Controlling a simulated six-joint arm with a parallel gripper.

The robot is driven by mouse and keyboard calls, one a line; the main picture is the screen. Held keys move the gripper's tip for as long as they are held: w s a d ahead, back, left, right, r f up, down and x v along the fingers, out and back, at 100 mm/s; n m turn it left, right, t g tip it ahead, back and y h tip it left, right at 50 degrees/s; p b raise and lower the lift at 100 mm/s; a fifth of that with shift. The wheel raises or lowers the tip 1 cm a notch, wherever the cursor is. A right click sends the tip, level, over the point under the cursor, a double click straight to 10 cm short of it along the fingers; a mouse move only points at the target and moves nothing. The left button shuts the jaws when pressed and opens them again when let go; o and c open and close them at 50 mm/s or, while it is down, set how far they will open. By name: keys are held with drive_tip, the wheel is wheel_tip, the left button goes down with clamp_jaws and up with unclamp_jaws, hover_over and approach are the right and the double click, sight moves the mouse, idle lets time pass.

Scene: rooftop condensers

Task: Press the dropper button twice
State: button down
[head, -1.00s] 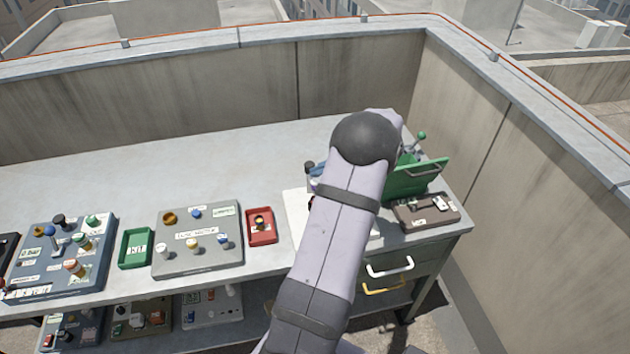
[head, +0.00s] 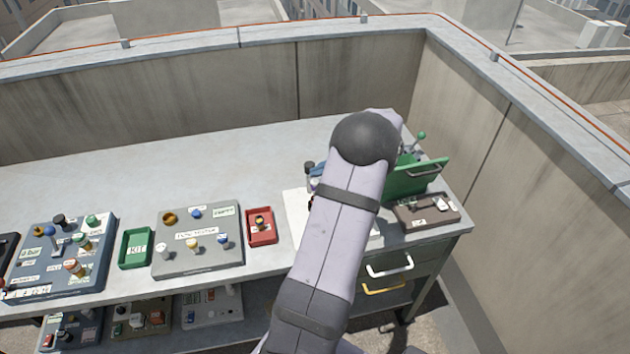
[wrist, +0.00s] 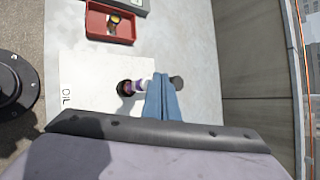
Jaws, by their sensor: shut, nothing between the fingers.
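An upright slim device that looks like the dropper (wrist: 139,86) stands on a white sheet marked OIL (wrist: 80,85). It has a dark round end, a purple and white body, and a dark grey knob (wrist: 177,82) at the other end. In the head view, its dark knob (head: 309,167) and pale stem show just left of my arm. My gripper (wrist: 162,80) has blue fingers, shut and empty, which overlap the device between body and knob in the wrist view. I cannot tell whether they touch it. In the head view, my arm hides most of the gripper.
A red tray (head: 261,238) with a small item lies left of the sheet. Further left are a grey panel (head: 198,262), a green tray (head: 135,262) and a blue-grey panel (head: 45,275). A green box (head: 410,182) and a brown panel (head: 425,214) stand right. The table's back is clear.

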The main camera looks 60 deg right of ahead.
drive_tip(key=shift+f, duration=0.15)
drive_tip(key=shift+f+b, duration=0.3)
drive_tip(key=shift+b, duration=0.2)
drive_tip(key=shift+f+b, duration=0.5)
drive_tip(key=shift+f, duration=0.1)
idle(0.9)
idle(0.4)
drive_tip(key=shift+r+p, duration=0.7)
drive_tip(key=shift+r, duration=0.35)
drive_tip(key=shift+r, duration=0.1)
wheel_tip(320, 180, up, 5)
drive_tip(key=p, duration=0.3)
idle(0.8)
